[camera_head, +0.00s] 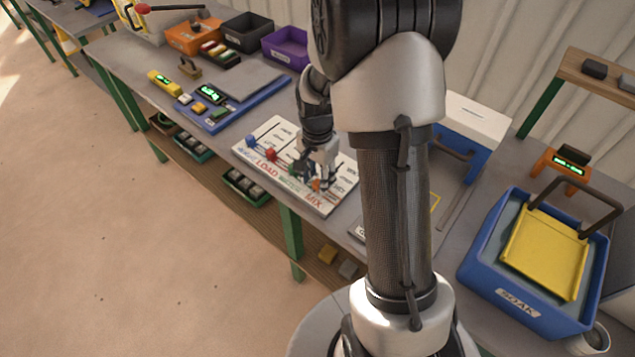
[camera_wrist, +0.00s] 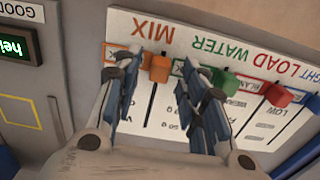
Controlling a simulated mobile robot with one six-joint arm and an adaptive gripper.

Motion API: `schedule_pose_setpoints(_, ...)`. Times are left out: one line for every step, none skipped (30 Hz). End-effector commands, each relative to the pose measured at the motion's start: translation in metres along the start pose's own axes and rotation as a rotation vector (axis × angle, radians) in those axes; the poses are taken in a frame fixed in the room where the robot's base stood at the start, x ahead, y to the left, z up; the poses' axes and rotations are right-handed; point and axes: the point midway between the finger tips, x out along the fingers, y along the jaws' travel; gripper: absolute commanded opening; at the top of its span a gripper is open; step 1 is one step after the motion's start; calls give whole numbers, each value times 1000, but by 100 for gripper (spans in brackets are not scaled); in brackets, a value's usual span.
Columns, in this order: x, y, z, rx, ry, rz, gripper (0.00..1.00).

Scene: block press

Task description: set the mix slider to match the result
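The slider panel (camera_head: 262,168) lies on the bench in the head view, and its white board also fills much of the wrist view (camera_wrist: 165,120), lettered upside down. The orange MIX knob (camera_wrist: 160,68) sits at the lettered end of its slot. My gripper (camera_wrist: 166,70) is open, with one finger to each side of this knob; I cannot tell whether either touches it. The right finger is close to the green WATER knob (camera_wrist: 222,80). The red LOAD knob (camera_wrist: 277,94) is farther right. In the head view my gripper (camera_head: 318,172) is low over the panel's near right part.
A dark display with green text (camera_wrist: 14,46), cut off by the frame, is left of the panel. A blue knob (camera_wrist: 312,103) is on the panel's far right. A blue SOAK tub (camera_head: 480,262) with a yellow tray (camera_head: 545,255) stands right of my arm.

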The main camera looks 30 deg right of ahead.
Motion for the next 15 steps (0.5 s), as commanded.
schedule_pose_setpoints(6,0,0,0,-1,2,38)
schedule_pose_setpoints(8,0,0,0,-1,2,38)
schedule_pose_setpoints(9,0,0,0,-1,1,38)
schedule_pose_setpoints(10,0,0,0,-1,1,38)
schedule_pose_setpoints(11,0,0,0,0,0,38)
schedule_pose_setpoints(11,0,0,0,0,0,38)
schedule_pose_setpoints(11,0,0,0,0,0,38)
schedule_pose_setpoints(11,0,0,0,0,0,38)
schedule_pose_setpoints(11,0,0,0,0,0,38)
schedule_pose_setpoints(11,0,0,0,0,0,38)
schedule_pose_setpoints(11,0,0,0,0,0,38)
schedule_pose_setpoints(11,0,0,0,0,0,38)
schedule_pose_setpoints(11,0,0,0,0,0,38)
schedule_pose_setpoints(11,0,0,0,0,0,36)
schedule_pose_setpoints(11,0,0,0,0,0,33)
